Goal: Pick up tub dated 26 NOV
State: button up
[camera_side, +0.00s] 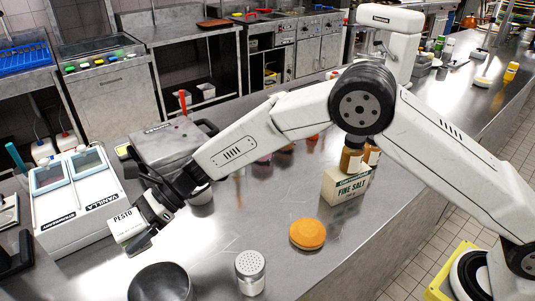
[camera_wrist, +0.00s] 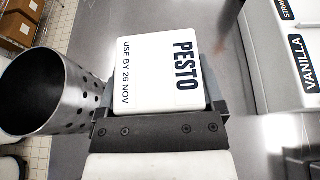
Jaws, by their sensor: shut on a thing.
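The white tub (camera_wrist: 155,75) has a lid reading PESTO and USE BY 26 NOV in the wrist view. My gripper (camera_wrist: 160,112) is shut on it, with a finger at each side of the tub. In the side view the tub (camera_side: 127,225) is at the left, tilted, with its PESTO label showing. My gripper (camera_side: 143,229) holds it beside the white two-lid box, seemingly above the steel counter. The gap below the tub is hard to judge.
A white box labelled VANILLA (camera_side: 80,200) stands close at the left. A dark steel cylinder (camera_side: 160,283), a shaker (camera_side: 250,272), an orange round thing (camera_side: 307,233) and a FINE SALT box (camera_side: 346,186) stand on the counter (camera_side: 215,240). In the wrist view a perforated cylinder (camera_wrist: 45,95) is close to the tub's left.

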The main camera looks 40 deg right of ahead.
jog(key=shift+r, duration=0.5)
